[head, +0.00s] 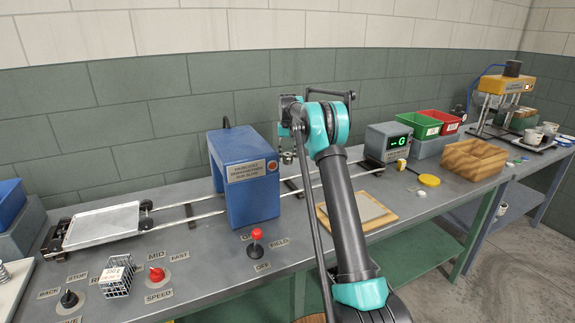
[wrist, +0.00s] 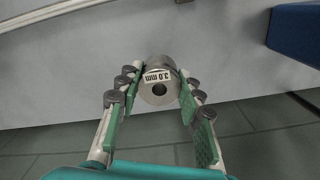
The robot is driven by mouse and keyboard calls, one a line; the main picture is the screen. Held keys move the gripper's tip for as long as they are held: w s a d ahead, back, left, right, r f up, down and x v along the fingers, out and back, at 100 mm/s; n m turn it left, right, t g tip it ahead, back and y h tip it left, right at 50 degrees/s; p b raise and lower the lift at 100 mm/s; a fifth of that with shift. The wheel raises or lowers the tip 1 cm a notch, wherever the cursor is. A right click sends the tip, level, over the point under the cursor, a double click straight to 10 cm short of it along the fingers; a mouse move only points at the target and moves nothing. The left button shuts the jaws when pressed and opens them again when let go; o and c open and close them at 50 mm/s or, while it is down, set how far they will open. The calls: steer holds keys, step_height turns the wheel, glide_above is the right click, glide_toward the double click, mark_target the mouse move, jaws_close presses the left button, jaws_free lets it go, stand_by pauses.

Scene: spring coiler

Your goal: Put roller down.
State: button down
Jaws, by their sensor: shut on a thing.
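The roller (wrist: 158,72) is a short grey metal cylinder with a central hole and a "3.0 mm" label, seen end-on in the wrist view. My gripper (wrist: 157,92) is shut on it, with one green-padded finger on each side. Behind the roller is a pale grey surface; I cannot tell the gap between them. In the head view my gripper (head: 288,157) is small and partly hidden by my arm, just right of the blue arch. The roller is not clearly distinguishable there.
The blue arch (head: 249,190) straddles rails, with a silver tray (head: 103,223) at left. A red-topped lever (head: 256,240) stands in front. A wooden-edged board (head: 340,217), display box (head: 388,140), yellow disc (head: 429,180) and wooden tray (head: 473,160) lie to the right.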

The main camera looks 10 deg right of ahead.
steer(key=shift+f, duration=2)
steer(key=shift+f, duration=0.15)
steer(key=c, duration=1)
jaws_free()
step_height(320, 180, up, 12)
